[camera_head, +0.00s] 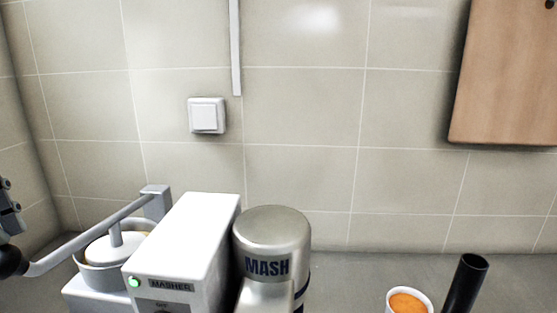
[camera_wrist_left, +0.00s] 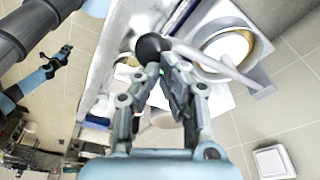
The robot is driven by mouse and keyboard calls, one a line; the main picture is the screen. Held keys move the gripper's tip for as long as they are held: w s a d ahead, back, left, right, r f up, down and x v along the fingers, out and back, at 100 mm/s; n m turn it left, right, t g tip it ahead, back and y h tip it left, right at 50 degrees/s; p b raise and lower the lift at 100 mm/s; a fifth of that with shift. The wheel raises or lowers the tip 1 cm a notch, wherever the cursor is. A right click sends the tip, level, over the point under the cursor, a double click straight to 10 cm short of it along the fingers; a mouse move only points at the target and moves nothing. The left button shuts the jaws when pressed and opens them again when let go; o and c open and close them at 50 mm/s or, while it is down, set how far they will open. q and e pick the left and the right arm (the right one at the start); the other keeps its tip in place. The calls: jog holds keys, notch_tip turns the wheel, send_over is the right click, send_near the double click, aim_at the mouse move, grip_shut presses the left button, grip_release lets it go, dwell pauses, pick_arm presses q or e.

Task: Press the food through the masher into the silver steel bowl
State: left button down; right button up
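The white masher (camera_head: 190,245) stands at the lower left in the head view, with a green light on its front. Its grey lever (camera_head: 100,228) slopes down left to a black knob (camera_head: 12,262). Under the lever a press plate (camera_head: 115,246) sits in the hopper (camera_head: 105,275); a little food shows at its rim. My left gripper (camera_head: 8,208) is at the left edge, above the knob. In the left wrist view its fingertips (camera_wrist_left: 160,68) are close together, just short of the knob (camera_wrist_left: 152,46). My right gripper (camera_wrist_left: 56,62) shows small, fingers apart, empty. I cannot make out the steel bowl.
A steel cylinder (camera_head: 272,235) marked MASH stands right of the masher. A white cup with orange contents (camera_head: 408,302) and a black tube (camera_head: 466,284) are at the lower right. A wooden board (camera_head: 505,75) hangs on the tiled wall. The counter between cylinder and cup is clear.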

aim_at(12, 268)
pick_arm(q)
jog(key=shift+f, duration=0.35)
dwell(0.3)
jog(key=shift+f+b, duration=0.7)
jog(key=shift+f, duration=0.1)
dwell(0.8)
jog(key=shift+f+b, duration=1.5)
jog(key=shift+f, duration=0.5)
dwell(3.8)
